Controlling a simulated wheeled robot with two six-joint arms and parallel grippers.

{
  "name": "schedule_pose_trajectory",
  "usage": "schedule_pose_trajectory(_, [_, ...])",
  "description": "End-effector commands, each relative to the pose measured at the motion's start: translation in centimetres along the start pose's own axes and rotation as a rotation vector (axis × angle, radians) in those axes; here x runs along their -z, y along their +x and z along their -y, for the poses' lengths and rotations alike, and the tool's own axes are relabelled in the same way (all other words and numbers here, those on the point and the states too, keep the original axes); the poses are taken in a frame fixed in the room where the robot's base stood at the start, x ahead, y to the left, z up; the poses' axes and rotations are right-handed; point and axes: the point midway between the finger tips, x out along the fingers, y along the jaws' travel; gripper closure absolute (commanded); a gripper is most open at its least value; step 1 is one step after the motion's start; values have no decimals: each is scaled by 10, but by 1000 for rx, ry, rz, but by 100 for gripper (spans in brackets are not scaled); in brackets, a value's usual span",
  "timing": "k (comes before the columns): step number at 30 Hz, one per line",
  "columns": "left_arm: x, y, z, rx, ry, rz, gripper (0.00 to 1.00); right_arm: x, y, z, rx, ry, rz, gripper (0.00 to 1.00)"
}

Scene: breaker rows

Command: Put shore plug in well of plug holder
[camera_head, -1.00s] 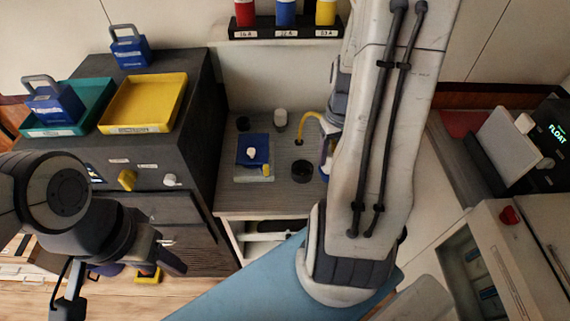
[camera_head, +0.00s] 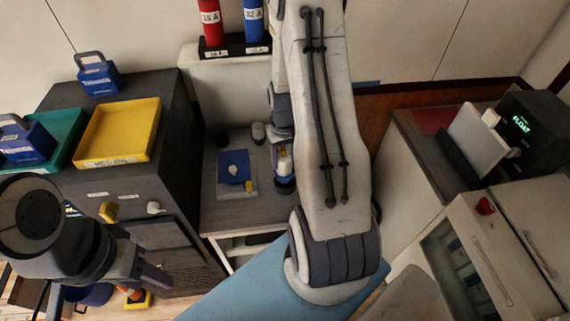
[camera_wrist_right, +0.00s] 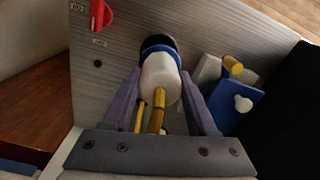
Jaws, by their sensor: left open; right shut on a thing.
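The shore plug has a white body with a blue collar and a yellow cable. It shows in the right wrist view (camera_wrist_right: 158,77) between the fingers of my right gripper (camera_wrist_right: 165,100), which is shut on it. In the head view the plug (camera_head: 284,160) is partly hidden by my arm. The dark round plug holder (camera_head: 285,187) is directly below it, and its dark rim (camera_wrist_right: 157,40) shows past the blue collar in the wrist view. I cannot tell whether the plug's end is inside the well. My left gripper (camera_head: 150,272) is open and empty at lower left.
A blue box (camera_head: 234,165) with a white knob stands on the grey counter (camera_head: 226,211), left of the plug. Two small cylinders stand behind it. A dark cabinet with a yellow tray (camera_head: 117,133) is at left. My right arm covers the middle.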

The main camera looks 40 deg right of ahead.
Motion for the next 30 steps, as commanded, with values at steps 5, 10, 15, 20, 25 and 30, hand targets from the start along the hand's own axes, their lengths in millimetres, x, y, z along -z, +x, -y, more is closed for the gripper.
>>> schedule_pose_trajectory(5, [1, -11, -1, 0, 2, 0, 50, -1, 23, -2, 1, 2, 4, 100])
schedule_pose_trajectory(10, [1, -13, -1, 0, 2, 0, 50, -1, 34, -2, 0, 3, 0, 100])
schedule_pose_trajectory(15, [1, -12, -1, 0, 2, 0, 50, -1, 35, -2, 0, 3, -1, 100])
schedule_pose_trajectory(20, [0, -9, -1, 0, 2, 0, 50, -1, 38, -2, 0, 2, -1, 100])
schedule_pose_trajectory(25, [0, -10, -1, 0, 2, 0, 50, -1, 38, -2, 0, 2, 0, 12])
schedule_pose_trajectory(30, [0, -10, -1, 0, 2, 0, 50, -1, 38, -2, 0, 2, 0, 12])
